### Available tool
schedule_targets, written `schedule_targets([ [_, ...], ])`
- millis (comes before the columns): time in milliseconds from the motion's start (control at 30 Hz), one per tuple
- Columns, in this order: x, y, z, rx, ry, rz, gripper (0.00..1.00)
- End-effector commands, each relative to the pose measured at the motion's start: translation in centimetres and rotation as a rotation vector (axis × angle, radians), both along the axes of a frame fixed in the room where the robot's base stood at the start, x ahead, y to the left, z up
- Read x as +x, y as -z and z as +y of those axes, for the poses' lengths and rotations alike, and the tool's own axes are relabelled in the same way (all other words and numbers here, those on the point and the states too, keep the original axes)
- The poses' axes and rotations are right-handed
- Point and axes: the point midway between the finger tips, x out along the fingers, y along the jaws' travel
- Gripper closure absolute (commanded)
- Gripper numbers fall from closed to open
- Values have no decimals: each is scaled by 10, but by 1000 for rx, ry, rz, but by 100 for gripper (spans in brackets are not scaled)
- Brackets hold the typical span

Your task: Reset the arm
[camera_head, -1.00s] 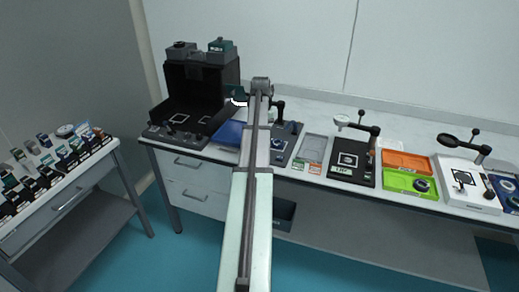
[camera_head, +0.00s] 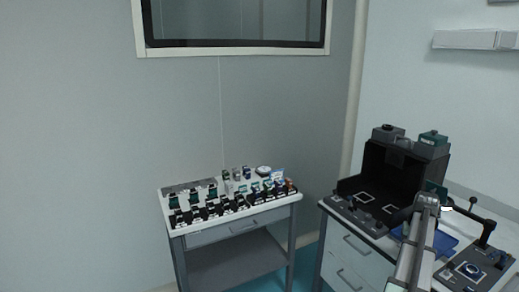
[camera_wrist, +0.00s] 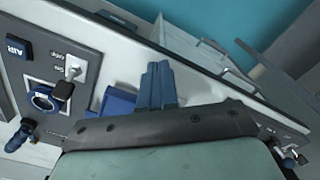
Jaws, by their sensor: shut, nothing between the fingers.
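My gripper (camera_wrist: 158,72) shows in the wrist view with its two blue-grey fingers pressed together and nothing between them. It is over the front edge of the white table (camera_wrist: 124,48), beside a grey device panel (camera_wrist: 50,75) with an "AIR" label, a switch and a round blue-rimmed part. In the head view my arm rises at the lower right, its end in front of the right side of the black open-fronted box (camera_head: 405,170). The fingers are too small there to make out.
A blue mat (camera_head: 442,243) lies by my arm, left of a grey device (camera_head: 470,268) with a lever. A separate cart (camera_head: 243,222) at the left holds several small bottles and blocks. Open floor lies between the cart and table. A wall window (camera_head: 235,22) is above.

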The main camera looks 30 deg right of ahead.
Motion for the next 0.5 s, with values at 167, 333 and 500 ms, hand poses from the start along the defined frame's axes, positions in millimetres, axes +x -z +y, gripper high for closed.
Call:
schedule_targets([
  [167,59,33,60,2,-93,2,100],
  [333,106,61,117,1,-177,1,100],
  [500,145,88,177,0,-261,0,100],
])
